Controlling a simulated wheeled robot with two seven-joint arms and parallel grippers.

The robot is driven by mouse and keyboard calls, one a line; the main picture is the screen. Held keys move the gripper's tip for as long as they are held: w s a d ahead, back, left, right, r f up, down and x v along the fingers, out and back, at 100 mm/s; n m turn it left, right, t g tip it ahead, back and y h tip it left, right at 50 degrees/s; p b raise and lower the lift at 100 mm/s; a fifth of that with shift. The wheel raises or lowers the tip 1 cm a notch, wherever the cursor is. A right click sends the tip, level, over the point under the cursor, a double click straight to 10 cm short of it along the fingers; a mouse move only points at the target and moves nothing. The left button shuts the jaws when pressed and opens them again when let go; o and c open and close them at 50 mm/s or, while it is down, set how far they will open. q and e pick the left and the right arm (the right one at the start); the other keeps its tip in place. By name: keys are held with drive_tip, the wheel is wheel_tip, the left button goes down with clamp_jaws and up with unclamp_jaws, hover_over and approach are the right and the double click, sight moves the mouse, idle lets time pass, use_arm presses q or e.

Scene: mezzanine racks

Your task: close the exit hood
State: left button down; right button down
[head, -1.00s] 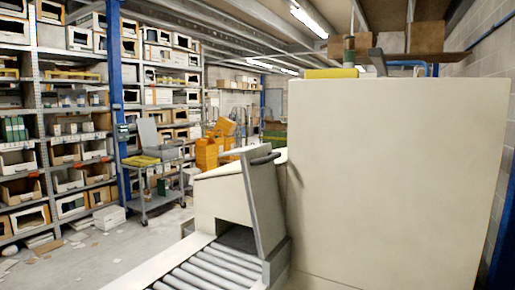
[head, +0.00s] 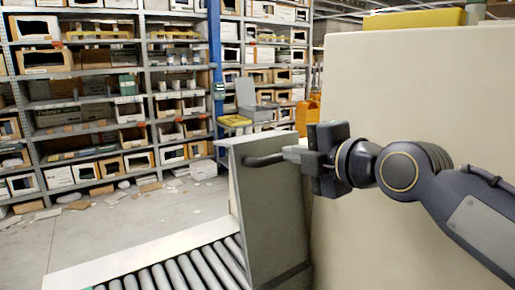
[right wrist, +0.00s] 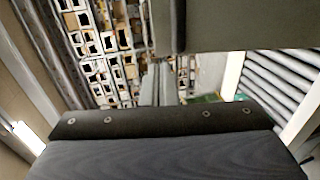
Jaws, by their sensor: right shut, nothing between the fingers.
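The exit hood (head: 268,215) is a grey panel standing steeply upright, slightly tilted, at the end of the roller conveyor (head: 185,270). A dark bar handle (head: 264,160) sits near its top edge. My right gripper (head: 288,153) reaches in from the right, its shut, empty fingers at the right end of the handle; whether they touch it I cannot tell. In the right wrist view the shut fingers (right wrist: 156,85) point away below a grey panel, likely the hood (right wrist: 250,25), with the rollers (right wrist: 270,85) to the right. My left gripper is not in view.
A large cream machine housing (head: 420,110) stands close behind my right arm. Loaded shelving racks (head: 90,100) fill the back left. The floor (head: 90,235) left of the conveyor is mostly clear, with scattered paper.

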drive_tip(key=p, duration=0.5)
approach(248, 147)
drive_tip(key=x, duration=0.5)
drive_tip(key=shift+w+a, duration=0.1)
drive_tip(key=shift+x, duration=0.8)
drive_tip(key=shift+f, duration=0.1)
